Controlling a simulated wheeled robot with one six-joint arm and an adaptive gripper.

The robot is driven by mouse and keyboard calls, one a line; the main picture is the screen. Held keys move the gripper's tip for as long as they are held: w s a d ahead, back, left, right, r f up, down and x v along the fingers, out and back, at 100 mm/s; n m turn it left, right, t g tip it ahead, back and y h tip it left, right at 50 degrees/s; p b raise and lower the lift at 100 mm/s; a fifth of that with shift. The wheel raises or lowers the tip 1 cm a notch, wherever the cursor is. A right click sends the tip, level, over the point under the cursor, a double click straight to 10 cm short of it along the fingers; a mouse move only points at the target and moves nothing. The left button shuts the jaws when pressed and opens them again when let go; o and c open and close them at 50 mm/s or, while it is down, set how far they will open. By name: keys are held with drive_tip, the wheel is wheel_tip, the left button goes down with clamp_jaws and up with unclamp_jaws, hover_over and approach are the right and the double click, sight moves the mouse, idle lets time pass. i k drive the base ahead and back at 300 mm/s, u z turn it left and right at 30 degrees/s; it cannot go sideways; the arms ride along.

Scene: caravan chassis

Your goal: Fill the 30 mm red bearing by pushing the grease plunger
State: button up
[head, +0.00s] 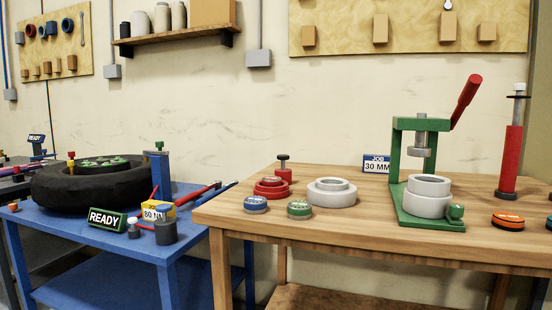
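A red stepped ring (270,188), perhaps the 30 mm red bearing, lies flat at the left of the wooden bench. Just behind it stands a small red cylinder (284,174) with a dark knob on top; it could be the grease plunger, but I cannot tell. Whether the two touch is also unclear. A tall red tube (510,160) with a rod and a pale cap stands upright at the back right. A blue and white sign (376,164) reads "JOB 30 MM". My gripper is not in view.
The wooden bench (340,234) also holds a blue-topped tin (255,205), a green-topped tin (299,209), a grey stepped ring (331,192) and an orange disc (508,221). A green press (399,150) with a red lever holds grey rings. A blue table (112,241) with a tyre stands left.

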sight(283, 158)
drive_tip(key=z, duration=0.1)
drive_tip(key=k, duration=0.4)
drive_tip(key=u, duration=0.7)
drive_tip(key=i, duration=1.55)
drive_tip(key=z, duration=0.8)
